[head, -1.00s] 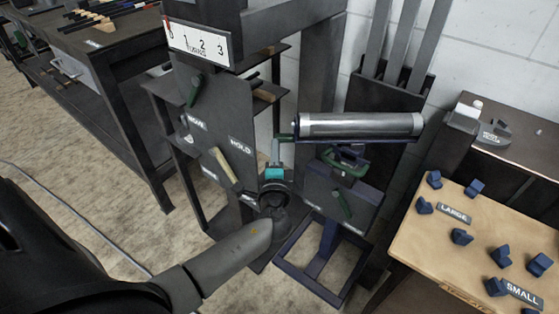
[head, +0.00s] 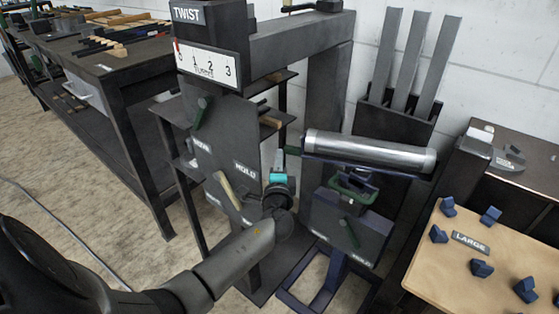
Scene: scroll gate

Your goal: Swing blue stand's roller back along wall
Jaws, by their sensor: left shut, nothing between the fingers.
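The silver roller (head: 370,152) lies along the top of the blue stand (head: 345,226), its right end a little lower in the picture. My left gripper (head: 279,160) is shut and empty, pointing up close to that left end. Whether its fingers touch the roller or its grip I cannot tell. Its teal part (head: 277,178) shows just below the fingers. My right gripper is not in view.
The dark gate frame (head: 327,100) with its number scale (head: 209,66) stands left of and behind the roller. A rack of upright grey strips (head: 409,60) stands by the white wall behind. A wooden board (head: 480,285) with blue blocks is at the right.

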